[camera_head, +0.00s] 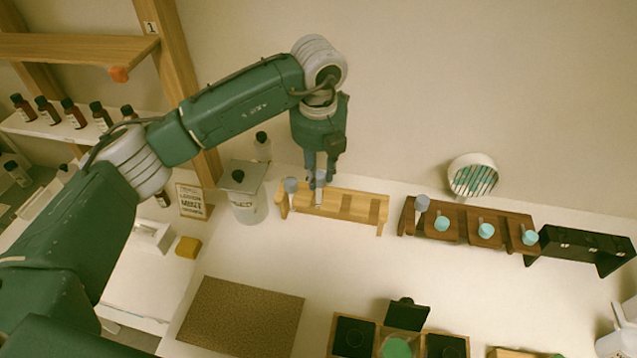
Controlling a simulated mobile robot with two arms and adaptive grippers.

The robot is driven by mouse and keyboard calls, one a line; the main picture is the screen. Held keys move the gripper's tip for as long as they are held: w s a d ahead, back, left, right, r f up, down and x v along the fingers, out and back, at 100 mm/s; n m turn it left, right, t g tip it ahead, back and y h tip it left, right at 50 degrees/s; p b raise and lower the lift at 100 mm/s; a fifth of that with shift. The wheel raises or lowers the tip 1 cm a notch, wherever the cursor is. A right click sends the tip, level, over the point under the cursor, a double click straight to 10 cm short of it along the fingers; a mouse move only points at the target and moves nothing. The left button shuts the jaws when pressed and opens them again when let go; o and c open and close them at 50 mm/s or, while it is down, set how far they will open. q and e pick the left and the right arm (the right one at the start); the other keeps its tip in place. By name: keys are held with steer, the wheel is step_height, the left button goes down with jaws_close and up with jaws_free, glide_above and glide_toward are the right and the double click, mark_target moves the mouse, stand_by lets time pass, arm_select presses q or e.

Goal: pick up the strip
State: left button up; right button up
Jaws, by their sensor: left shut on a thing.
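My left gripper (319,184) points down over the light wooden rack (357,207) at the back of the white table. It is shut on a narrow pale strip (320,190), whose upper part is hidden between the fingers. The strip's lower end is at the rack; I cannot tell whether it touches it. A small grey-blue topped item (290,186) stands at the rack's left end, just left of the fingers. My right gripper is not in view.
A dark wooden rack (468,214) with several capped items and a white round holder (473,175) stand to the right. A lidded container (243,193) is left of the gripper. A brown mat (243,318) lies in front; the table's middle is clear.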

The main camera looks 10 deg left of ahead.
arm_select(q)
step_height(320, 180, up, 17)
steer(key=b, duration=0.3)
steer(key=shift+f+b, duration=0.2)
steer(key=shift+b, duration=0.2)
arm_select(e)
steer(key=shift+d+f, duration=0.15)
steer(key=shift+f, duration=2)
